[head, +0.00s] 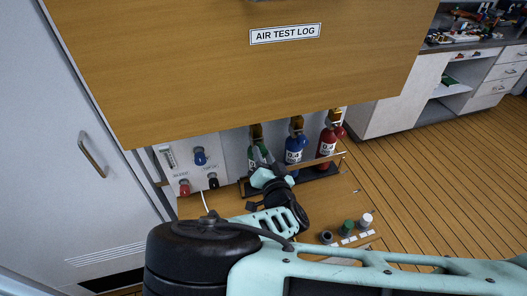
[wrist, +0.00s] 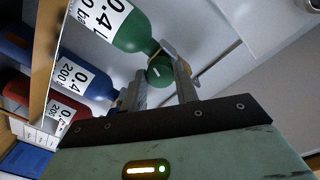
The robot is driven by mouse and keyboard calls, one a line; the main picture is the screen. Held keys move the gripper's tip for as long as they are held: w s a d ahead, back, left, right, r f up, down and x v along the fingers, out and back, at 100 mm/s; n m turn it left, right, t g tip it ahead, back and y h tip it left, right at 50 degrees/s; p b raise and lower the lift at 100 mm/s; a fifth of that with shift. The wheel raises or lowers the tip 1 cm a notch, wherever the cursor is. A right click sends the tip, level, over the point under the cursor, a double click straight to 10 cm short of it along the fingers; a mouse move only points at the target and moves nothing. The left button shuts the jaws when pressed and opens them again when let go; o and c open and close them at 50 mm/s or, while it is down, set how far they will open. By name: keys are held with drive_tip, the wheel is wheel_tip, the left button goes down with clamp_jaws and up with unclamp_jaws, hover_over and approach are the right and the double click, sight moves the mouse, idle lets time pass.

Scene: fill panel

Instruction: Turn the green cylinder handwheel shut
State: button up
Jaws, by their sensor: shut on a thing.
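The green cylinder (head: 257,154) stands at the left of a row of three under the wooden cabinet, partly hidden by my arm. It also shows in the wrist view (wrist: 121,28), with a white label. Its round green handwheel (wrist: 159,70), with a pale mark, sits at the end of its neck. My gripper (wrist: 160,78) has one finger on each side of the handwheel and is shut on it. In the head view the handwheel is hidden behind my gripper (head: 264,176).
Blue (head: 295,149) and red (head: 327,141) cylinders stand close to the right, behind a rail (head: 322,160). A panel with knobs (head: 195,163) is to the left. Small caps (head: 347,227) lie on the lower wooden surface.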

drive_tip(key=m+p, duration=0.2)
drive_tip(key=m, duration=0.2)
drive_tip(key=shift+r+m, duration=0.15)
drive_tip(key=shift+m, duration=0.15)
drive_tip(key=m+p, duration=0.2)
drive_tip(key=m, duration=0.1)
drive_tip(key=m+p, duration=0.1)
drive_tip(key=m, duration=0.3)
drive_tip(key=m+p, duration=0.1)
drive_tip(key=m, duration=0.3)
drive_tip(key=shift+y+p, duration=0.3)
drive_tip(key=shift+y, duration=0.1)
drive_tip(key=m, duration=0.3)
drive_tip(key=shift+m+p, duration=0.4)
drive_tip(key=m, duration=0.4)
drive_tip(key=shift+d+p, duration=0.1)
drive_tip(key=shift+p, duration=0.3)
drive_tip(key=m, duration=0.3)
drive_tip(key=shift+m, duration=0.4)
drive_tip(key=shift+f+m, duration=0.2)
drive_tip(key=shift+m, duration=1.5)
